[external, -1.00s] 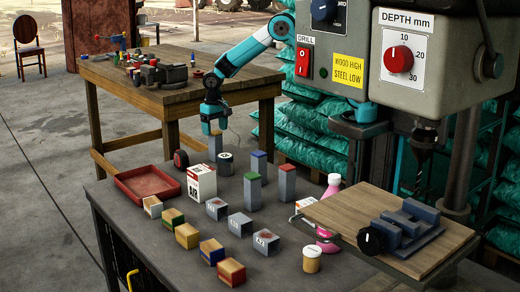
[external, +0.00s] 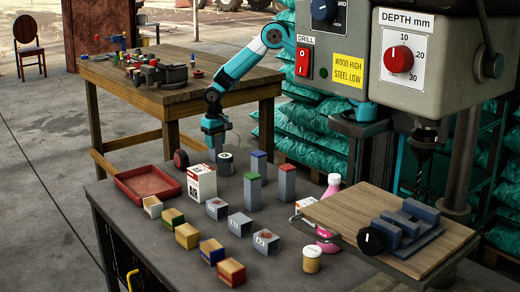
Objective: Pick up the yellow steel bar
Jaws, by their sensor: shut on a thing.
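My gripper (external: 215,137) points straight down at the back of the dark workbench, and it is shut on an upright grey steel bar (external: 215,155). The bar's top is hidden between the jaws, so its colour mark does not show. A round grey part (external: 225,163) stands close to the held bar's right side.
A white box (external: 202,183) stands just in front of the held bar. A red tray (external: 148,186) lies to the left. Several small blocks (external: 212,250) sit nearer. The drill press table (external: 345,222) fills the right, with a pink bottle (external: 330,190) beside it.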

